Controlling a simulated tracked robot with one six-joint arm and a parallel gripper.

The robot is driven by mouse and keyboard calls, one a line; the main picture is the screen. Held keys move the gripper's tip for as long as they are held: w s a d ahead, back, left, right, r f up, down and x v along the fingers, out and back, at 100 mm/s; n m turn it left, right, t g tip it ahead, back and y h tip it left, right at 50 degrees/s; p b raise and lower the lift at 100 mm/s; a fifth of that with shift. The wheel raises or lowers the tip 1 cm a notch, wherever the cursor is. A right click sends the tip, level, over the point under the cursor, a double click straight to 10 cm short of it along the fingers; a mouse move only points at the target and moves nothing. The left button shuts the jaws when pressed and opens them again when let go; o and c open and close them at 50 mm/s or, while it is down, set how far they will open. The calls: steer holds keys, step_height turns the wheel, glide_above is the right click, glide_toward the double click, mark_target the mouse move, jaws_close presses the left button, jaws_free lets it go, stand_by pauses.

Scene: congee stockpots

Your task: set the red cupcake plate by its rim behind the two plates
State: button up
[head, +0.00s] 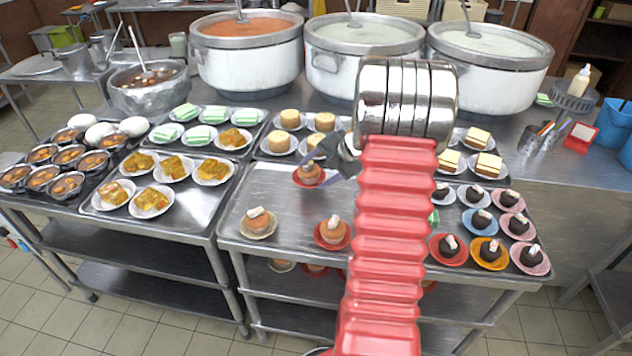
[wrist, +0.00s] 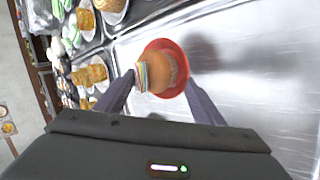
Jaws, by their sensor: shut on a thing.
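The red cupcake plate (head: 309,181) carries an orange-brown cupcake with a pale topping. In the wrist view the red plate (wrist: 176,46) is between my two dark fingers, and my gripper (wrist: 160,80) is shut on it near its rim. In the head view my gripper (head: 330,160) is partly hidden by my arm. The two plates stand nearer the front: a beige cupcake plate (head: 258,234) at left and another red cupcake plate (head: 334,247) at right. The held plate is behind them, toward the stockpots. I cannot tell whether its base touches the metal tray.
The metal tray (head: 265,185) is bare around the held plate. Plates of round yellow cakes (head: 280,142) stand behind it. Dark cupcakes on colored plates (head: 487,252) fill the right side. Large stockpots (head: 245,55) line the back.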

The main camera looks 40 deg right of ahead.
mark_target(315, 181)
steer(key=shift+f, duration=1.9)
steer(key=o, duration=0.9)
steer(key=shift+o, duration=0.2)
steer(key=v, duration=1.2)
